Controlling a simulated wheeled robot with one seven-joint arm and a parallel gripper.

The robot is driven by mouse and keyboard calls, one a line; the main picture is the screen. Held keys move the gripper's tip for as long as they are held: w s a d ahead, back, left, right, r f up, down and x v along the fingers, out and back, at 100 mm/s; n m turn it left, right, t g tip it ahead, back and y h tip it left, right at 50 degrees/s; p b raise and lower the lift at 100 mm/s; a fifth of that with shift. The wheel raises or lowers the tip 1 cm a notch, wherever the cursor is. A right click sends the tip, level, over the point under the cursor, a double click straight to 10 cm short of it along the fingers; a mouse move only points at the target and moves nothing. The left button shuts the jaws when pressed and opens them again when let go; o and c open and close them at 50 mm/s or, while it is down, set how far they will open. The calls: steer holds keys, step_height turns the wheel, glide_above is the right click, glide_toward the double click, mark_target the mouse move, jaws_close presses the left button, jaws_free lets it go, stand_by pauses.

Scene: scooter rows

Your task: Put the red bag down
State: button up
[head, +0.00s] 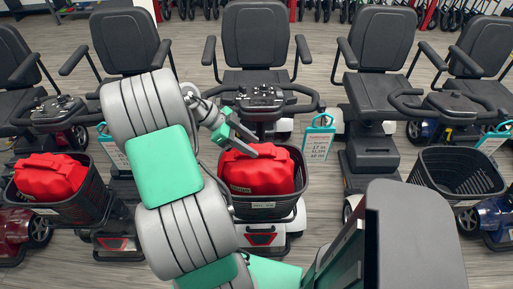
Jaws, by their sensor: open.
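A red bag (262,172) sits inside the black basket (268,209) of the middle scooter, in the head view. I cannot tell whether a finger touches the bag. A second red bag (50,176) lies in the basket (88,204) of the scooter at the left. My arm hides part of the space between the two scooters.
The basket (456,172) of the scooter at the right is empty. Teal price signs (318,137) stand between the scooters. Handlebars (262,98) and black seats (254,50) rise behind the middle basket. Grey wooden floor (330,195) shows between the scooters.

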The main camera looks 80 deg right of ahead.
steer(key=p+v, duration=0.2)
steer(key=v, duration=0.7)
steer(key=w+a+r+n+t+h, duration=0.1)
steer(key=w+a+n+t, duration=0.3)
steer(key=w+a+n, duration=0.3)
steer(key=w+a+r+n+t+h, duration=0.25)
steer(key=w+a+n, duration=0.25)
steer(key=w+n, duration=0.4)
steer(key=w+a+f+n+t+y, duration=0.1)
steer(key=a+n+t+y, duration=0.4)
steer(key=a+n, duration=1.2)
steer(key=a+f, duration=0.1)
steer(key=a, duration=0.9)
steer(key=shift+a+n, duration=0.3)
steer(key=shift+a, duration=0.05)
steer(key=shift+t, duration=0.25)
